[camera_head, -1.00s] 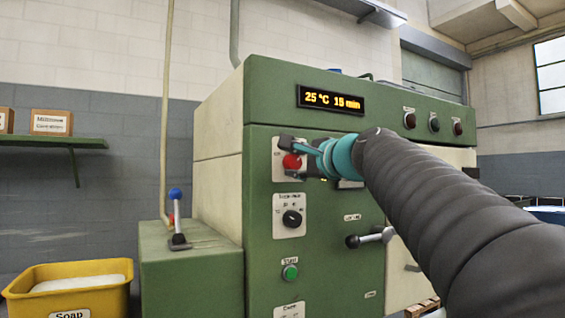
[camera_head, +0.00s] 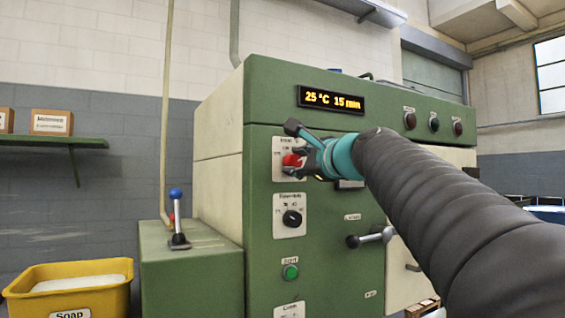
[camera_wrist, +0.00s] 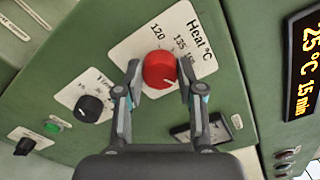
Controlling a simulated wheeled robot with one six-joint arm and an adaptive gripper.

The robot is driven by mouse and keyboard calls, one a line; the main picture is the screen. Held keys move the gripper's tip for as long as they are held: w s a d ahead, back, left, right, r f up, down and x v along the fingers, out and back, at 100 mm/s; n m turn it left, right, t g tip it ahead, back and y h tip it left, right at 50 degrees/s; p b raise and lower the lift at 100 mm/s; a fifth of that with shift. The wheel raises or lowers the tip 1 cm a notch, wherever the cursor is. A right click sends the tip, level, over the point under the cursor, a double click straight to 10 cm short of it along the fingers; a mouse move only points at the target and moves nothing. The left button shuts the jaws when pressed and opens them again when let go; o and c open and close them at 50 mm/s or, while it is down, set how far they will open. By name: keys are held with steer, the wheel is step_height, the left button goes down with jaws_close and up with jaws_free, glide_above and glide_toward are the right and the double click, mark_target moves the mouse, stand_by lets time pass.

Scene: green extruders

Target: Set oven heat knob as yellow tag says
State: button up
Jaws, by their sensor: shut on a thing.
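The red heat knob (camera_wrist: 160,70) sits on a white plate (camera_wrist: 205,30) marked "Heat °C", with 120 and 135 legible and a further number partly hidden. My gripper (camera_wrist: 159,76) has one finger on each side of the knob and is shut on it. A small pale mark shows near the knob's lower edge in the wrist view. In the head view my gripper (camera_head: 296,153) partly covers the red knob (camera_head: 289,161). The oven display (camera_head: 331,99) reads 25 °C 15 min. I cannot make out a yellow tag.
A black time knob (camera_head: 292,218) and a green button (camera_head: 290,272) are below the heat knob. A lever handle (camera_head: 370,237) sticks out to the right. A blue-topped lever (camera_head: 177,215) and a yellow soap bin (camera_head: 70,290) are at the left.

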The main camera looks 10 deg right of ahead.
steer(key=o, duration=1.1)
steer(key=shift+o, duration=0.2)
steer(key=v, duration=1.2)
